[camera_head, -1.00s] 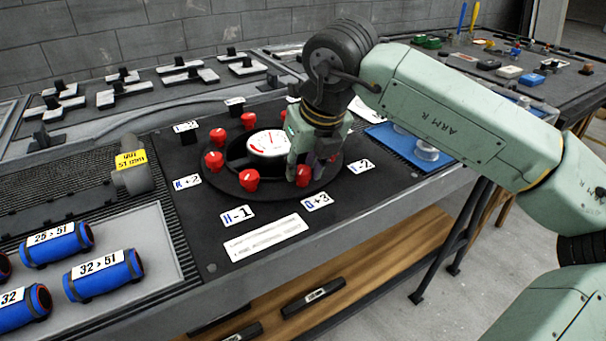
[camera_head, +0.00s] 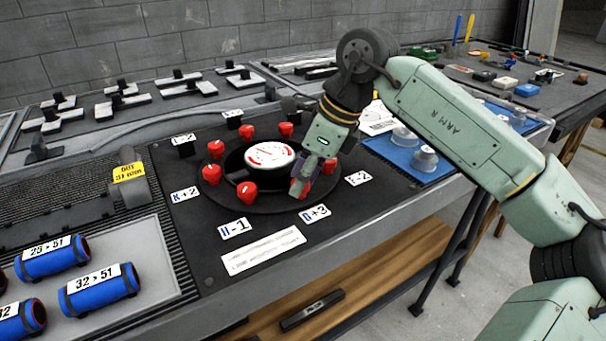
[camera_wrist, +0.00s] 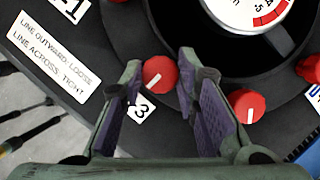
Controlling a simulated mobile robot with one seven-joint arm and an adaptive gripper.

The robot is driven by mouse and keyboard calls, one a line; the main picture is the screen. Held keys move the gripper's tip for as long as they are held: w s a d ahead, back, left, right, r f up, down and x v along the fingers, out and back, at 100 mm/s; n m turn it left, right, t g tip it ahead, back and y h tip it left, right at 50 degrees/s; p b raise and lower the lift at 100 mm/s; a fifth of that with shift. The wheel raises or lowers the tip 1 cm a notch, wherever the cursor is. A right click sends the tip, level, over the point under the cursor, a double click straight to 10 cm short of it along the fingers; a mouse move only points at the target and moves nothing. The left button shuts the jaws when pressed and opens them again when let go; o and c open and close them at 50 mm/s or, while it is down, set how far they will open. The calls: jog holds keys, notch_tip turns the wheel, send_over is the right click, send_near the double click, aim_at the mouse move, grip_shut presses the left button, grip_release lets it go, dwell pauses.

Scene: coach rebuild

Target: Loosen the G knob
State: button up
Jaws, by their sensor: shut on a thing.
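A round black plate (camera_head: 228,205) on the bench carries several red knobs around a white dial (camera_head: 270,155). My gripper (camera_head: 300,187) is down at the front right of the plate, tilted, its fingers on the red knob by the label ending in +3 (camera_head: 314,213); the label's letter is hard to read. In the wrist view, that knob (camera_wrist: 160,72) sits between my two purple-padded fingertips (camera_wrist: 160,64). Its white line points toward the label, away from the dial. In the body view, my fingers hide most of this knob.
A neighbouring red knob (camera_wrist: 247,107) stands close outside my right finger. A sign (camera_wrist: 47,55) reads line outward loose, line across tight. Blue cylinders (camera_head: 100,289) lie at the left front; a blue tray (camera_head: 385,150) with clear domes is to the right.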

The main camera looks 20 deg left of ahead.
jog(key=shift+n, duration=0.4)
jog(key=o, duration=1.1)
jog(key=shift+o, duration=0.2)
jog(key=v, duration=1.2)
